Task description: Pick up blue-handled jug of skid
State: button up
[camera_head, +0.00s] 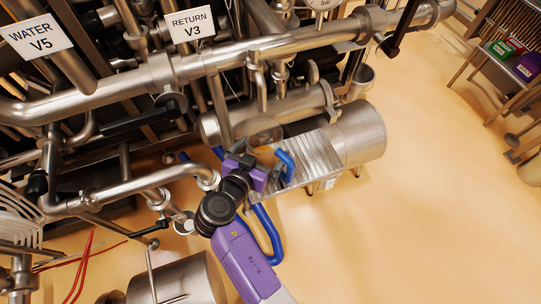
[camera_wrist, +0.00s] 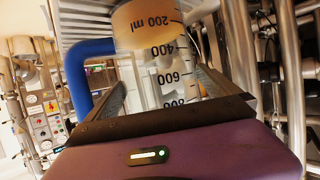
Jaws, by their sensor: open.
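The jug (camera_wrist: 168,62) is clear with black volume marks, a pale cream part at the top of the wrist view and a blue handle (camera_wrist: 88,75) on its left. In the head view the jug (camera_head: 265,131) is small and partly hidden, with a blue handle (camera_head: 285,166) near the metal shelf of the skid. My gripper (camera_wrist: 163,85) is open, with one grey finger on each side of the jug body; I cannot tell whether either touches it. In the head view my gripper (camera_head: 259,158) is at the shelf, its fingertips hard to make out.
The ribbed metal shelf (camera_head: 312,160) lies beside a steel cylinder (camera_head: 361,135). Pipes (camera_head: 190,68) and valves crowd above and left. A steel vessel (camera_head: 178,280) stands at lower left. The yellow floor (camera_head: 430,200) is clear on the right.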

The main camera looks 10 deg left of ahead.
jog(key=c, duration=1.6)
jog(key=shift+c, duration=1.4)
jog(key=shift+r, duration=0.2)
